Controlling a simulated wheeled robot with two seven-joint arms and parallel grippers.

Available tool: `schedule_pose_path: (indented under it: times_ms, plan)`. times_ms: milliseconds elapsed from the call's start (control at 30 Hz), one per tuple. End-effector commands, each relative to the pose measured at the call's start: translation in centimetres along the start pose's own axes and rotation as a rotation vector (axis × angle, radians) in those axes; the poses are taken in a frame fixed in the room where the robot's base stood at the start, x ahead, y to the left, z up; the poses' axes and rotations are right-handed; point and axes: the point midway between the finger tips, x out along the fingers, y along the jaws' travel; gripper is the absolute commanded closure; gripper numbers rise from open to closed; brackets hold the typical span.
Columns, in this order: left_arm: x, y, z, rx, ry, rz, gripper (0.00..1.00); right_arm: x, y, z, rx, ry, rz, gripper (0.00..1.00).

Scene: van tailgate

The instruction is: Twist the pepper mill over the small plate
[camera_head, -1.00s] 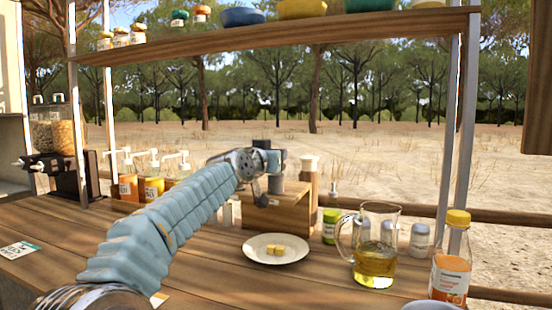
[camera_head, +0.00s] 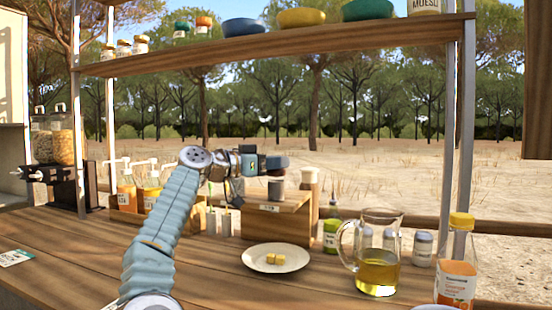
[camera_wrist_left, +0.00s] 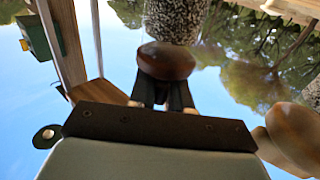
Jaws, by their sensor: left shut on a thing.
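My left gripper (camera_head: 262,164) is shut on the brown wooden knob of the pepper mill (camera_head: 275,188), whose grey body hangs below the knob. In the left wrist view my dark fingers (camera_wrist_left: 163,95) close on the round knob, and the speckled mill body (camera_wrist_left: 172,20) lies beyond it. The mill shows upright in front of or on the wooden box; I cannot tell whether it touches. The small white plate (camera_head: 252,259) lies on the counter nearer me and holds yellow cubes. The mill is not low over the plate. My right gripper is out of view.
A wooden box (camera_head: 290,222) stands behind the plate. A glass jug (camera_head: 378,272) of yellow liquid, an orange bottle (camera_head: 457,272) and a green bottle (camera_head: 331,235) stand to the right. A shelf (camera_head: 300,45) with bowls crosses above. The left counter (camera_head: 75,245) is mostly clear.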

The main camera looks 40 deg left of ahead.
Motion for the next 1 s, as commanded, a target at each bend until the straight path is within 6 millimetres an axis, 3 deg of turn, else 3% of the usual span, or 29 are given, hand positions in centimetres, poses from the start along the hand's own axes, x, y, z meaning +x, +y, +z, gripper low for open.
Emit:
schedule_pose_path:
  times_ms: [567,600,733,1000]
  plan:
    - [-0.08,-0.03,-0.20,0.001,0.005,0.039,1.00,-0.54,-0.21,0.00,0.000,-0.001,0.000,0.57]
    - [-0.08,-0.03,-0.21,0.001,0.005,0.039,0.81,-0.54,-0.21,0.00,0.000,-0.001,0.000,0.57]
    - [-0.06,-0.03,-0.17,0.000,0.004,0.039,0.62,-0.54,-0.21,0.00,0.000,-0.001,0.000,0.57]
    - [-0.09,-0.04,-0.06,0.000,0.002,0.040,0.62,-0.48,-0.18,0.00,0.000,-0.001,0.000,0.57]
